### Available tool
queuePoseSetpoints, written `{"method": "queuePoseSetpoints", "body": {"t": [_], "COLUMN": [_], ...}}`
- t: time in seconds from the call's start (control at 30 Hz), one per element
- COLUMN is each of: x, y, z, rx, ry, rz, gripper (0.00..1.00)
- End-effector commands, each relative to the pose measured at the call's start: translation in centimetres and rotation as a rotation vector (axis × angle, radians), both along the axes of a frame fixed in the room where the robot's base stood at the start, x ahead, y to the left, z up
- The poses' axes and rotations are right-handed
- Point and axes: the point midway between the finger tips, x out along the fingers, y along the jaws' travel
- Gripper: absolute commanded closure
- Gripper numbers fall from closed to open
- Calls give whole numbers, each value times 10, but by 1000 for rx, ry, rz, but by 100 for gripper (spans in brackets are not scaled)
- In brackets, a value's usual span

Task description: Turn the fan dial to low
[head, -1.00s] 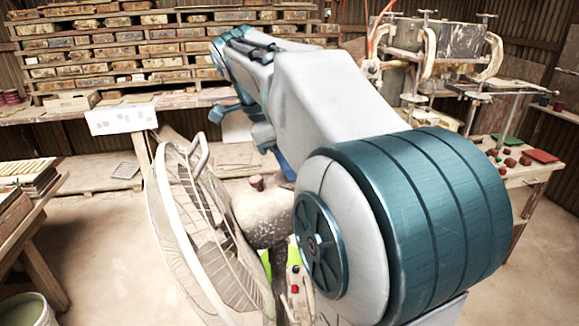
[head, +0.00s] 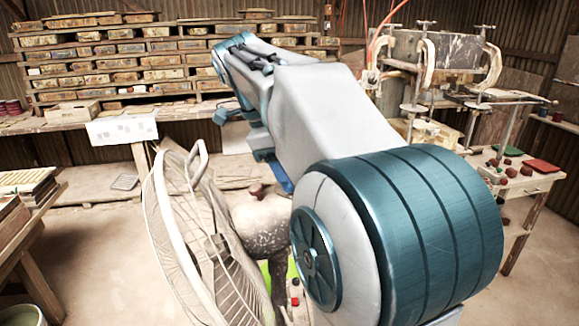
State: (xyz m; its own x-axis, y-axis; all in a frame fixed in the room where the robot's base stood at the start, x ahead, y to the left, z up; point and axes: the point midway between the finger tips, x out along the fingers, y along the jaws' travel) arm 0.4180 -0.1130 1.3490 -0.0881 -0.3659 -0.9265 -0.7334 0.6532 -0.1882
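A large fan with a pale wire cage (head: 165,215) stands left of centre, its cage facing left. Behind the cage is its stained, pale motor housing (head: 258,222). A dark red knob (head: 256,191) sits on top of the housing. Lower down, small red buttons (head: 294,300) show near the fan's post, partly cut off by my arm. I cannot tell from this view which setting the dial is at. My arm (head: 325,110) reaches over the area right of the fan and then bends down behind itself. My gripper is hidden behind the arm.
Shelves of boxes (head: 120,55) and a workbench (head: 60,140) line the back. A clamp press (head: 435,60) and a table (head: 525,185) with small red pieces are at right.

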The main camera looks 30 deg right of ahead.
Motion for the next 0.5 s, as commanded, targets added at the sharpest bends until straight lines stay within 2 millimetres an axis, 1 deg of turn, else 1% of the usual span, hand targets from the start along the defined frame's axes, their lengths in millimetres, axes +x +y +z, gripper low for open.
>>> {"method": "queuePoseSetpoints", "body": {"t": [0.33,0.43,0.5], "x": [0,2,3], "y": [1,4,8], "z": [2,9,17], "rx": [0,0,0], "ry": [1,1,0], "rz": [2,3,3], "gripper": [42,42,42]}}
